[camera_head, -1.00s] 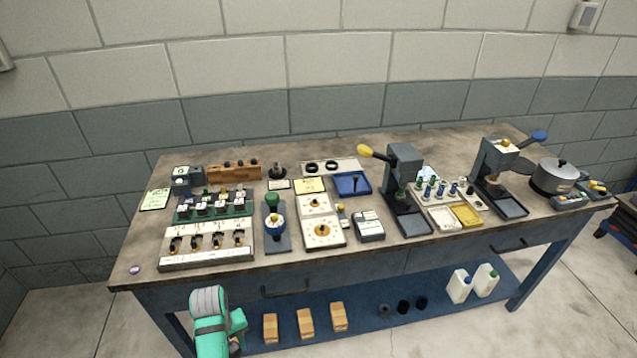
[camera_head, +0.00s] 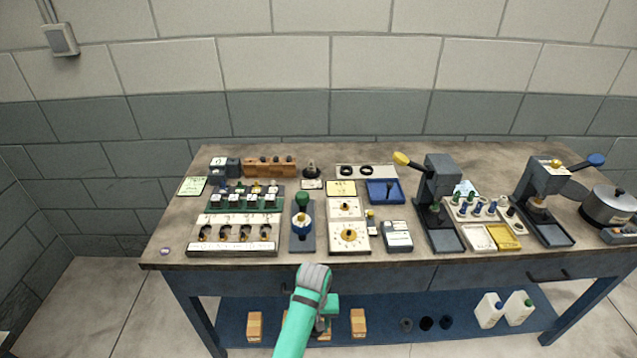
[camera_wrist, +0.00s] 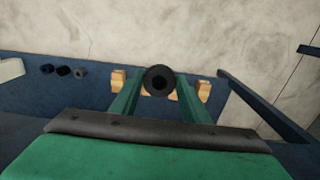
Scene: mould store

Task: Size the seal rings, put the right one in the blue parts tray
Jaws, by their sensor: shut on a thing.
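Two black seal rings (camera_head: 356,170) lie on a white board at the back of the bench. The blue parts tray (camera_head: 385,197) stands just in front of them, with a dark upright item in it. In the wrist view my gripper (camera_wrist: 160,88) is shut on a black round piece with a hole (camera_wrist: 160,70), held between its green fingers. I cannot tell exactly what this piece is. In the head view my arm hangs in front of the bench's front edge, below its top; the fingertips and held piece are hidden there.
A dial board (camera_head: 349,253), a blue-topped device (camera_head: 302,240) and a slotted white board (camera_head: 235,248) stand near the front edge. Two lever presses (camera_head: 438,190) stand to the right. Boxes, dark cylinders and white jugs (camera_head: 488,308) sit on the lower shelf.

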